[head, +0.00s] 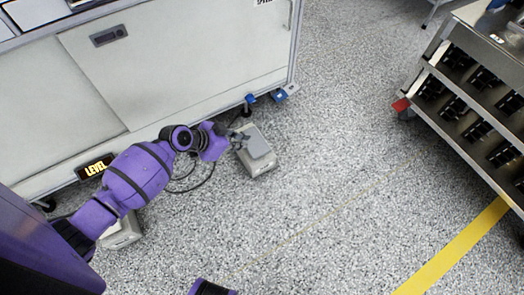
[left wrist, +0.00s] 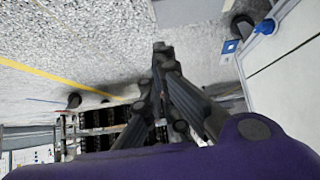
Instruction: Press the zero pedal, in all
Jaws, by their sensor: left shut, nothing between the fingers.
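A grey box-shaped foot pedal (head: 262,160) with a darker top plate sits on the floor in front of the cabinet. A second pale pedal (head: 122,236) lies lower left, partly hidden behind my left arm. I cannot read a zero marking on either pedal. My left gripper (head: 240,138) is shut and empty, its tips at the upper left edge of the first pedal; I cannot tell whether they touch. In the left wrist view the closed fingers (left wrist: 161,48) point toward a pale grey shape at the top edge. My right gripper is not in view.
A pale cabinet (head: 190,60) stands behind, with a LEVEL sign (head: 95,167) low on its front and a blue-tabbed caster (head: 250,99). Black cables (head: 195,184) lie by the pedal. A metal rack (head: 470,90) stands at right. Speckled floor between is clear, with a yellow line (head: 450,252).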

